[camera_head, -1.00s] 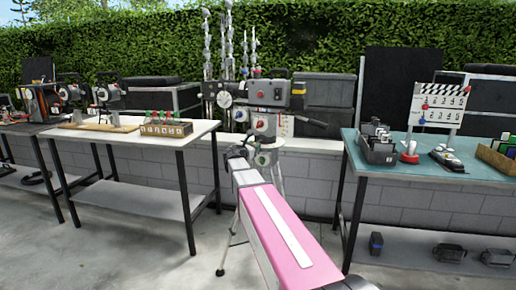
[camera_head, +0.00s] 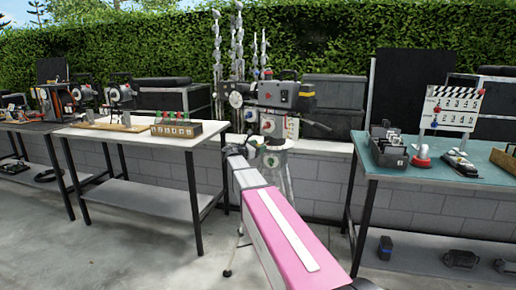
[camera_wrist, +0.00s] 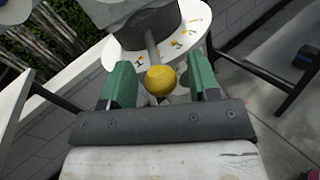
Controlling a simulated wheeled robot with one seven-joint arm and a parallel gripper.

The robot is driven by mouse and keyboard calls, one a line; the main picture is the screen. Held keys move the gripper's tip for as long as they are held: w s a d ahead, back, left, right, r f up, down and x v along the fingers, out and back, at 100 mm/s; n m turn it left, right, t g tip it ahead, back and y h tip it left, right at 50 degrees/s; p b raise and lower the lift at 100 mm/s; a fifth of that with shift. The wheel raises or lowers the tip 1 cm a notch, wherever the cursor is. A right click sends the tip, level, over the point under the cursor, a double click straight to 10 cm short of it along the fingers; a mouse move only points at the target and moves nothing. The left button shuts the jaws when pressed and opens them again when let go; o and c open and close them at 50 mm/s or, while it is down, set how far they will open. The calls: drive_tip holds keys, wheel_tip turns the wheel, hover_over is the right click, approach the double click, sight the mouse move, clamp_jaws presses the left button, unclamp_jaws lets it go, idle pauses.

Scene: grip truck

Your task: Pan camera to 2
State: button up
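The film camera (camera_head: 283,95) stands on a tripod at the middle of the head view, in front of the hedge. Below its body are pale round dials (camera_head: 275,127). In the wrist view a yellow ball knob (camera_wrist: 160,79) sits at the end of a grey rod, in front of a white dial plate (camera_wrist: 187,42) with yellow marks.
A white-topped table (camera_head: 135,137) with film gear stands at left. A teal table (camera_head: 400,172) at right holds a clapperboard (camera_head: 449,108) and boxes. Black cases (camera_head: 335,92) and a low block wall are behind the tripod. Bare concrete lies at front left.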

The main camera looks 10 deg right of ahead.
drive_tip(key=shift+a, duration=0.1)
drive_tip(key=v, duration=1)
drive_tip(key=shift+s+a, duration=0.2)
drive_tip(key=shift+a, duration=0.05)
drive_tip(key=s+d+f+m+g+y, duration=0.25)
drive_tip(key=s+f+m+y, duration=0.2)
drive_tip(key=s+f, duration=0.4)
drive_tip(key=s+d+f+m+g+y, duration=0.25)
drive_tip(key=s+f+m, duration=0.35)
drive_tip(key=f, duration=0.6)
drive_tip(key=s+a+f+m+g+y, duration=0.2)
drive_tip(key=s+a+f+m+y, duration=0.1)
drive_tip(key=s, duration=0.5)
drive_tip(key=s+a+f+m+g+y, duration=0.1)
drive_tip(key=s+a+f+m+y, duration=0.2)
drive_tip(key=s+f+m+y, duration=0.2)
wheel_tip(320, 180, down, 4)
drive_tip(key=s+m, duration=0.3)
drive_tip(key=shift+g+y, duration=0.4)
drive_tip(key=shift+r, duration=0.1)
